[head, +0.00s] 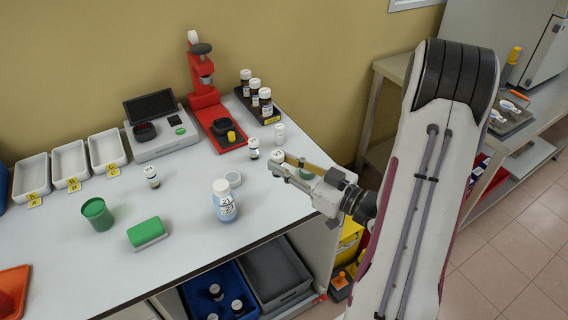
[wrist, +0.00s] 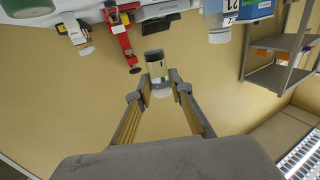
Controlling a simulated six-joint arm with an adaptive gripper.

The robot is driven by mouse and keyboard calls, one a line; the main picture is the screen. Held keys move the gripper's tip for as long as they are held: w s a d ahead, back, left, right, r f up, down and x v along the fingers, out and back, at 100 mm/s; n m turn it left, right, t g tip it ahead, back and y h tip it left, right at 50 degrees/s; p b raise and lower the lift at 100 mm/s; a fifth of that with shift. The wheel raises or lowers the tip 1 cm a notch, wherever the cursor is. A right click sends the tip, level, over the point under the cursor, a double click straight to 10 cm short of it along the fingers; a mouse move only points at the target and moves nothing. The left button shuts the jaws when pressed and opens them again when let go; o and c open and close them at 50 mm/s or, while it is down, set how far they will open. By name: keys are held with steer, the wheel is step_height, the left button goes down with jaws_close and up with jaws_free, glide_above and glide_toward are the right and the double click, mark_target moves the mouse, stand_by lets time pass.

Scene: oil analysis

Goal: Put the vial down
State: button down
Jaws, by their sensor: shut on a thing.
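My gripper (wrist: 158,84) is shut on a small vial (wrist: 156,68), which has dark contents, a pale label and a white cap. In the head view my gripper (head: 287,167) is over the right part of the white table, and the white cap of the held vial (head: 277,156) shows at its fingertips. The gripper partly hides the vial's body there. I cannot tell whether its base touches the table.
Another vial (head: 253,148) stands just left of the held one, and a pale vial (head: 279,133) stands behind. A red press (head: 207,95) and a dark vial rack (head: 270,118) are further back.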

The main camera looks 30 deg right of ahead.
steer(key=shift+d, duration=0.15)
steer(key=w+d+r+m+t+h, duration=0.1)
steer(key=w+d+r+m+h, duration=0.1)
steer(key=d, duration=0.9)
steer(key=shift+w+d+r+h, duration=0.3)
steer(key=shift+w+h, duration=0.2)
steer(key=shift+w, duration=0.4)
steer(key=shift+f, duration=2.85)
steer(key=shift+a+f, duration=0.1)
steer(key=shift+f, duration=2)
steer(key=shift+f, duration=0.15)
